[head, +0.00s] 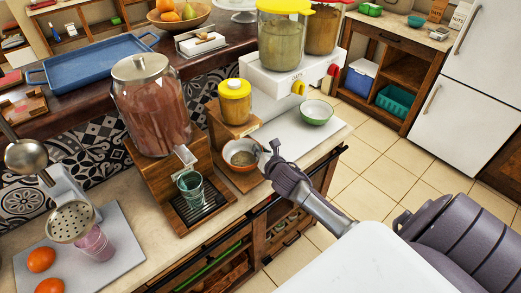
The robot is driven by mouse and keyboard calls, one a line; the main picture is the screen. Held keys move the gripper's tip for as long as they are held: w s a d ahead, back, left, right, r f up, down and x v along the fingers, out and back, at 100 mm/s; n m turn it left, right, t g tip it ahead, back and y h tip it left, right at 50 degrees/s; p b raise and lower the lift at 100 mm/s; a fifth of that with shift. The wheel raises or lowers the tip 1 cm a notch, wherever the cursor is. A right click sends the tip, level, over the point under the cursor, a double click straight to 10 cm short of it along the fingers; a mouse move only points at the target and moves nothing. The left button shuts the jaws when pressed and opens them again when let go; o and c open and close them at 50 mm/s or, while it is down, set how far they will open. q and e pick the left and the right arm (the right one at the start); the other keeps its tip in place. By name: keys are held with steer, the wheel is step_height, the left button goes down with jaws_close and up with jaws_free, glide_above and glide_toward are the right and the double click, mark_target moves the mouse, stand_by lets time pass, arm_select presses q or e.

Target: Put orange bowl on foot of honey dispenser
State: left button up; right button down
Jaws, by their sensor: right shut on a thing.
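The orange bowl (241,166) has a greyish inside and sits at or just over the wooden foot (247,183) of the honey dispenser. I cannot tell whether its base touches the foot. The honey dispenser (236,106) is a small amber jar with a yellow lid on a wooden stand, behind the bowl. My right gripper (265,160) comes in from the right and is shut on the bowl's right rim. Its fingertips are small and partly hidden. My left gripper is not in view.
A large jar dispenser (152,110) with a green glass (190,184) under it stands left of the bowl. A white dispenser base (285,77) and a green bowl (316,112) are to the right. The counter's front edge is close to my right arm.

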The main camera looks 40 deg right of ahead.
steer(key=shift+f, duration=0.1)
steer(key=c, duration=1.1)
jaws_free()
steer(key=shift+c, duration=0.2)
steer(key=shift+r, duration=0.2)
steer(key=shift+s, duration=0.35)
steer(key=v, duration=1.1)
steer(key=shift+s+b, duration=0.15)
steer(key=shift+b, duration=0.3)
